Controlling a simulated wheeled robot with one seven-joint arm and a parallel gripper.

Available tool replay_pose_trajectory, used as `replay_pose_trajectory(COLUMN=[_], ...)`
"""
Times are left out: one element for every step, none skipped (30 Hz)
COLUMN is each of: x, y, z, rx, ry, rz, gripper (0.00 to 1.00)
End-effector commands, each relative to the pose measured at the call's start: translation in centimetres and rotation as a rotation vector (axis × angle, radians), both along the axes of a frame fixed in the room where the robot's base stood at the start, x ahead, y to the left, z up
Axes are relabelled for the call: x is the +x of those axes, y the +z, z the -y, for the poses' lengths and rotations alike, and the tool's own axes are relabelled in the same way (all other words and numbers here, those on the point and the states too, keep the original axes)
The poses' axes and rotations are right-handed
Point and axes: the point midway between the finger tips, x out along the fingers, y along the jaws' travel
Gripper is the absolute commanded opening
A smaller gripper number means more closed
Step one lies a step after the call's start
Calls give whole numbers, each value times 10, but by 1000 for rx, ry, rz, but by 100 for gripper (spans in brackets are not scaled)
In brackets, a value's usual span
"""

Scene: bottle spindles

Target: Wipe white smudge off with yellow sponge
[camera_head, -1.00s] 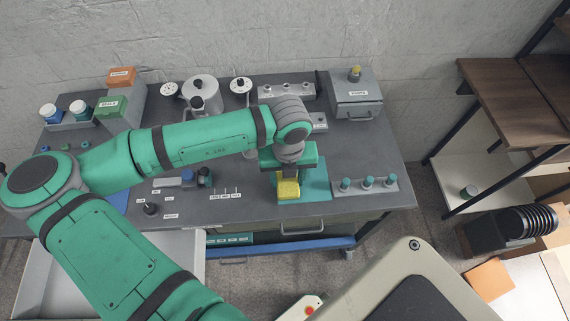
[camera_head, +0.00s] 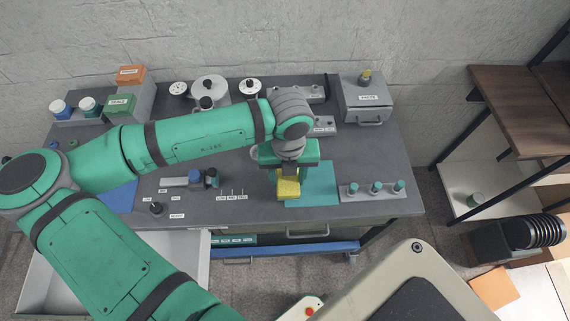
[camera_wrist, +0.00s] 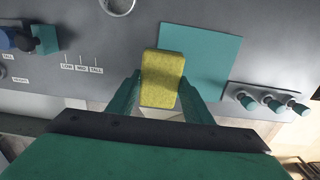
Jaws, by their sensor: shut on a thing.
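A yellow sponge (camera_head: 288,187) is held between the fingers of my gripper (camera_head: 287,176), over the left edge of a flat teal mat (camera_head: 318,184). In the wrist view the sponge (camera_wrist: 162,72) sits between the two teal fingers of my gripper (camera_wrist: 160,98), with the mat (camera_wrist: 205,55) to its right. I cannot tell whether the sponge touches the tabletop. I cannot make out a white smudge for certain; sponge and gripper hide part of the surface.
The grey workbench (camera_head: 235,205) has small labels (camera_head: 232,197) and a blue-ended tool (camera_head: 195,179) left of my gripper. A rack with several teal-topped pegs (camera_head: 375,190) stands right of the mat. A grey box (camera_head: 365,100) and white spindles (camera_head: 209,86) stand at the back.

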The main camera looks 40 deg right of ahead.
Motion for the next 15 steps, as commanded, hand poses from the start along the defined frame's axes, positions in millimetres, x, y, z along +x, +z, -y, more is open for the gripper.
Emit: replay_pose_trajectory(x=[0,0,0,0,0,0,-1,-1,-1,-2,-2,-2,-2,-2,-2], y=[4,7,11,14,16,20,23,25,29,31,34,38,41,43,46], z=[0,0,0,1,1,2,2,3,3,3,4,4,4,4,5], rx=[-1,0,0,-1,-1,-1,-1,-1,-1,-1,-1,-2,-1,-1,-1], ry=[0,0,-1,-1,-2,-3,-5,-6,-7,-8,-8,-9,-9,-10,-11], rz=[1,1,1,1,1,1,2,2,1,1,1,1,0,-1,1], gripper=[22,22,22,22,22,22,22,22,22,22,22,22,22,22,22])
